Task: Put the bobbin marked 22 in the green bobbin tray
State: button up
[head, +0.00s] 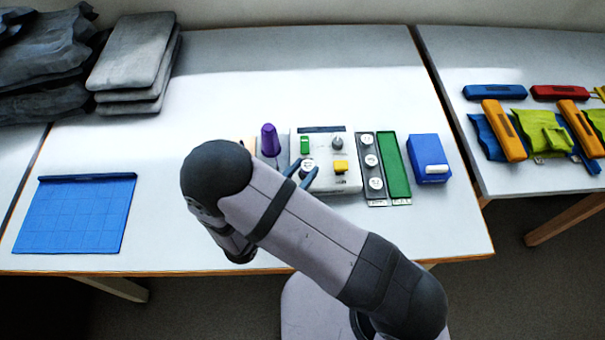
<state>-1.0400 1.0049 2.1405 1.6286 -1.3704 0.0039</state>
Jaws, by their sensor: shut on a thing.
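My gripper (301,174) is at the white-topped box in the middle of the table, its dark blue fingers shut on a white bobbin (307,164). The bobbin's mark is too small to read, and the arm hides part of the grip. I cannot tell whether the bobbin is touching the box top. The green bobbin tray (395,165) is a long narrow tray to the right and looks empty. Beside it, a dark grey tray (365,191) holds three white round bobbins (371,160) in a column, with marks I cannot read.
A blue box (428,158) stands right of the green tray. A blue mat (75,215) lies left.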

jog(key=shift+f+p, duration=0.3)
jog(key=shift+f, duration=0.75)
jog(key=shift+f, duration=0.15)
jog(key=shift+f, duration=0.1)
jog(key=o, duration=1)
jog(key=b+v, duration=0.1)
jog(key=v, duration=0.2)
jog(key=b+v, duration=0.2)
jog(key=v, duration=0.1)
jog(key=shift+a+f, duration=0.2)
jog(key=shift+a, duration=0.15)
jog(key=shift+o, duration=0.6)
jog(key=shift+s+a+r, duration=0.15)
jog(key=shift+s+a, duration=0.1)
jog(key=shift+s, duration=0.2)
